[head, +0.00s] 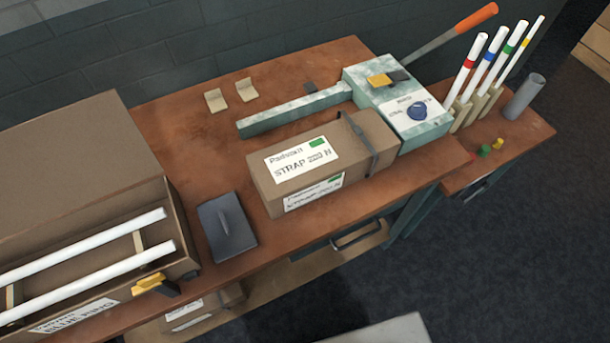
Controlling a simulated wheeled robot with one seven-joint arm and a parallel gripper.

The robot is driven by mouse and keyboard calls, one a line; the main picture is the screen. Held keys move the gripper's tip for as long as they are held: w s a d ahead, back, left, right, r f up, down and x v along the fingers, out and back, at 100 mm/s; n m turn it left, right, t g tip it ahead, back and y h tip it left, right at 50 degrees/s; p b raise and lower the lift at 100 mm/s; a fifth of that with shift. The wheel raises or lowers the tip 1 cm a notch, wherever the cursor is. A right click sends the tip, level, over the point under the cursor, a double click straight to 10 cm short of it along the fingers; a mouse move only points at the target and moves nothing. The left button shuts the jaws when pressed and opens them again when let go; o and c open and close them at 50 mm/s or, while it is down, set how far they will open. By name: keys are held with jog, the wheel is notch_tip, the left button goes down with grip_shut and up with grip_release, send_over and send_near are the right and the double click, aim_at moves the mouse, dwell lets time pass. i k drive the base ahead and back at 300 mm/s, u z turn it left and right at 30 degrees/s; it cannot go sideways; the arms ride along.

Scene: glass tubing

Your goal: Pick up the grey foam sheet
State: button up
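A dark grey flat rectangular piece (222,240), which looks like the grey foam sheet, lies on the brown bench top. It is between the large open cardboard box on the left and the strapped carton in the middle. A thin, slightly lighter grey strip or ridge shows on its upper face; I cannot tell whether it is part of the sheet. Nothing covers the rest of the sheet. My gripper is not in view.
The open cardboard box (88,170) holds white tubes, with a yellow-and-black tool (153,285) at its front edge. The strapped carton (292,192) stands right of the sheet. A pale green tool (290,110) with an orange handle lies behind. Colour-banded tubes (465,62) stand at right. Bench behind the sheet is clear.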

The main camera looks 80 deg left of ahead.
aim_at(227, 233)
jog(key=i, duration=0.4)
jog(key=u, duration=4)
jog(key=i, duration=0.5)
